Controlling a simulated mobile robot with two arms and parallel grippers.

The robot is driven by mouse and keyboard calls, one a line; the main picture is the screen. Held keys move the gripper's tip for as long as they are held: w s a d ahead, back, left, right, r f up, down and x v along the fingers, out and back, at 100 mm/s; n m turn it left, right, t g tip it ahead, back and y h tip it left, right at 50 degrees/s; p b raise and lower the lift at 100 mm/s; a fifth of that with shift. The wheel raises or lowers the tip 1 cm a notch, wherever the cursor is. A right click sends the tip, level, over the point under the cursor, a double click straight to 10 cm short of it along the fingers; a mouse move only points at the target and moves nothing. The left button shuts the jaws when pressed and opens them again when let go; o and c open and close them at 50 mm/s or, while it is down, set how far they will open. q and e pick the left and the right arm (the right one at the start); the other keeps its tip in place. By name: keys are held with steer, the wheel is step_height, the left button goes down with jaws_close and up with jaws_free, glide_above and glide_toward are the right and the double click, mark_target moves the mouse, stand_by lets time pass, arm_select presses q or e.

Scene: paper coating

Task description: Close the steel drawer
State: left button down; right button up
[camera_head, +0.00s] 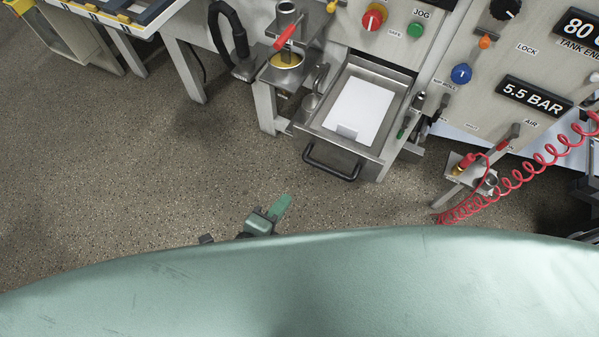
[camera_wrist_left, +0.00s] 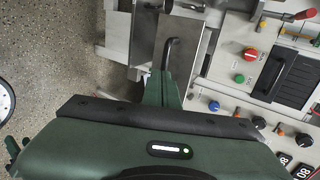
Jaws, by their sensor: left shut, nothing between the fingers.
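The steel drawer (camera_head: 373,154) is pulled out from the machine front in the head view, with a white sheet (camera_head: 360,108) lying inside. Its dark bar handle (camera_head: 332,164) runs along the front face. My left gripper (camera_head: 283,203) is in front of the drawer, lower and left of the handle in the head picture, apart from it. In the left wrist view the shut, empty green fingers (camera_wrist_left: 162,76) point toward the drawer front, with the dark handle (camera_wrist_left: 171,46) just beyond the tips. My right gripper is not in view.
The panel carries a red knob (camera_head: 373,18), a green button (camera_head: 415,29) and a blue knob (camera_head: 461,74). A coiled red hose (camera_head: 520,178) hangs at the right. A cup stand (camera_head: 285,72) is left of the drawer. The speckled floor (camera_head: 190,180) before the machine is clear.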

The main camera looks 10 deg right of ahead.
arm_select(q)
steer(key=r+x, duration=0.1)
steer(key=x, duration=1.2)
steer(key=shift+w+d+p, duration=0.3)
steer(key=shift+w, duration=0.05)
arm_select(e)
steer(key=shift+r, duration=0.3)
arm_select(q)
steer(key=shift+f, duration=0.15)
